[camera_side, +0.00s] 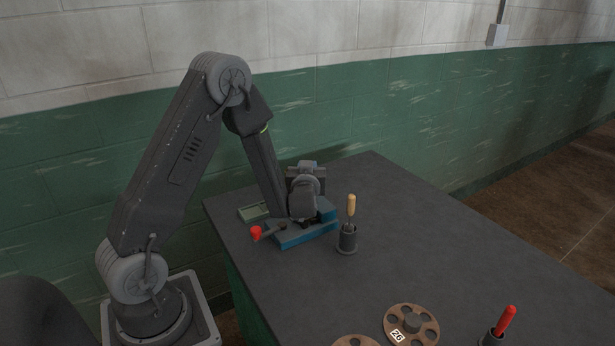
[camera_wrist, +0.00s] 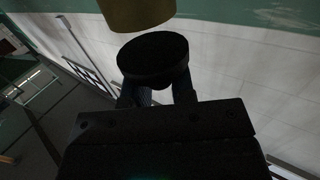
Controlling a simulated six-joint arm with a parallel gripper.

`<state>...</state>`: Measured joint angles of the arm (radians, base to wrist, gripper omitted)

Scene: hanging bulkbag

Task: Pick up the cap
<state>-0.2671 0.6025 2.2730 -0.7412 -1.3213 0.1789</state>
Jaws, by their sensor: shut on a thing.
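A dark, round, flat-faced cap (camera_wrist: 152,54) shows in the wrist view, just beyond my fingers. My gripper (camera_wrist: 154,90) is shut on it, with one finger on each side; the exact contact is in deep shadow. In the side view my wrist is low over the far left part of the table, by a blue clamp-like fixture (camera_side: 305,235). My fingertips and the cap cannot be made out there behind the wrist.
A tan cylinder (camera_wrist: 136,10) is close above the cap in the wrist view. The fixture has a red knob (camera_side: 256,233).

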